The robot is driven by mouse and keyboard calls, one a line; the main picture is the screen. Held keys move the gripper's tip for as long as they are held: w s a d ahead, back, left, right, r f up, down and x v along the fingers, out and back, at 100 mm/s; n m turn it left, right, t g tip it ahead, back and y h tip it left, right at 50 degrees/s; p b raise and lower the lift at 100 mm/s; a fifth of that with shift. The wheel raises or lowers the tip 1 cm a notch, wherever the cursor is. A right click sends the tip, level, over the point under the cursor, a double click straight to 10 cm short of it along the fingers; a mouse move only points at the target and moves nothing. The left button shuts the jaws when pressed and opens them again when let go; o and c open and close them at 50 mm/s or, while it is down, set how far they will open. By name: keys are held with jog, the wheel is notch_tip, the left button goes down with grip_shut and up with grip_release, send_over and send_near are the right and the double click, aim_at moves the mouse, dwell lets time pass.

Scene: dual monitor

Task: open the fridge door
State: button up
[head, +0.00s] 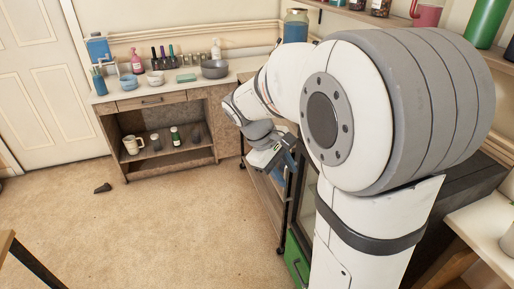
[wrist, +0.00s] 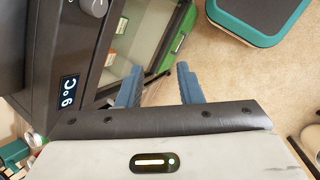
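The fridge (wrist: 65,45) is a dark cabinet at the left of the wrist view, with a lit 9 °C display (wrist: 68,92) and a round knob (wrist: 93,6). Its glass door (wrist: 143,35) shows small items behind the pane. In the head view the fridge's dark top (head: 455,190) and green lower front (head: 296,262) show; my arm hides much of the front. My gripper (wrist: 159,72) has two blue fingers spread apart with nothing clearly between them. It is beside the door's edge; contact cannot be told.
A dark-framed cart (head: 264,192) stands beside the fridge. A shelf unit (head: 118,140) with bowls and bottles stands by the far wall. A teal-edged item (wrist: 262,12) lies at the wrist view's top right.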

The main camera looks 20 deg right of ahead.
jog(key=w+d+f+n+g+h+b, duration=0.1)
jog(key=w+d+f+n+h+b, duration=0.2)
jog(key=w+f, duration=0.4)
jog(key=w+d+f+n+g+h+b, duration=0.1)
jog(key=w+d+f+n+h+b, duration=0.2)
jog(key=w+f, duration=0.4)
jog(key=n+h+b, duration=0.4)
jog(key=h+b, duration=0.3)
send_near(286, 174)
jog(key=w+x, duration=0.1)
jog(key=x, duration=0.2)
jog(key=shift+t, duration=0.4)
jog(key=d, duration=0.2)
jog(key=s+d, duration=0.1)
jog(key=d, duration=0.4)
jog(key=shift+s+d+f+b, duration=0.1)
jog(key=shift+s+f+b, duration=0.05)
jog(key=shift+s+b, duration=0.2)
jog(key=shift+c, duration=0.5)
grip_shut()
